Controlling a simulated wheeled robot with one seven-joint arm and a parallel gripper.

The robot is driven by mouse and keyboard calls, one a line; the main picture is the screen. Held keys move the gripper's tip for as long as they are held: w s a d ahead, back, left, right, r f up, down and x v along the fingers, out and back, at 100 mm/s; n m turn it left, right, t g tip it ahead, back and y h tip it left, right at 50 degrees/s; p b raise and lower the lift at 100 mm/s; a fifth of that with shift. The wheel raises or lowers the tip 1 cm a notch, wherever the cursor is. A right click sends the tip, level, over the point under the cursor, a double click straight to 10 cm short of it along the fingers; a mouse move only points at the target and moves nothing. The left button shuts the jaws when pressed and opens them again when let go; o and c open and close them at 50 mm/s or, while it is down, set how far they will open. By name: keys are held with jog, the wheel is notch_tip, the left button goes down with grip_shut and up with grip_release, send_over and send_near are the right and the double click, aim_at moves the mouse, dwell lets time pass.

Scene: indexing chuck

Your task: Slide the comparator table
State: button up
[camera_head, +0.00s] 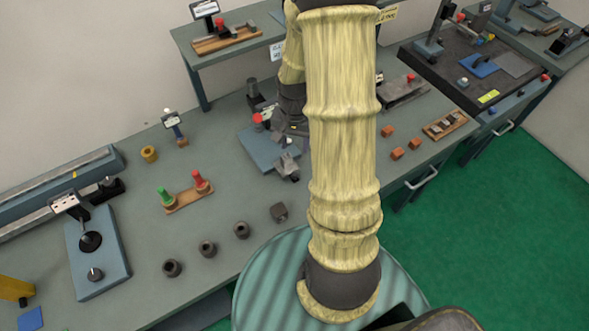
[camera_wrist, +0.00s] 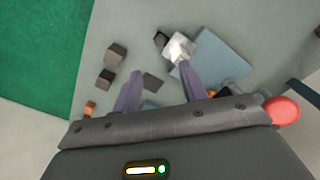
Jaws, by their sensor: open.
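I cannot tell for certain which fixture is the comparator table. One candidate is a blue base (camera_head: 112,262) at left on the bench, with a small display box and black knobs. Another is the dark plate (camera_head: 455,70) at upper right, carrying an upright stand and a blue piece (camera_head: 479,66). In the wrist view, my gripper (camera_wrist: 158,76) is open and empty, its two purple fingers apart above the bench. Near its right finger are a pale metal block (camera_wrist: 180,47) and a blue plate (camera_wrist: 228,66). In the head view my arm mostly hides the gripper.
A blue plate (camera_head: 262,150) lies beside my arm on the bench. Several dark round parts (camera_head: 207,249) sit near the front edge. A wooden rack (camera_head: 188,198) holds green and red pieces. Orange cubes (camera_head: 388,131) lie right of my arm. Green floor (camera_head: 500,220) is clear at right.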

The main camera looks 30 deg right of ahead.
aim_at(294, 174)
notch_tip(294, 174, down, 14)
jog(key=p, duration=0.2)
jog(key=shift+p, duration=0.3)
jog(key=shift+c, duration=0.4)
grip_shut()
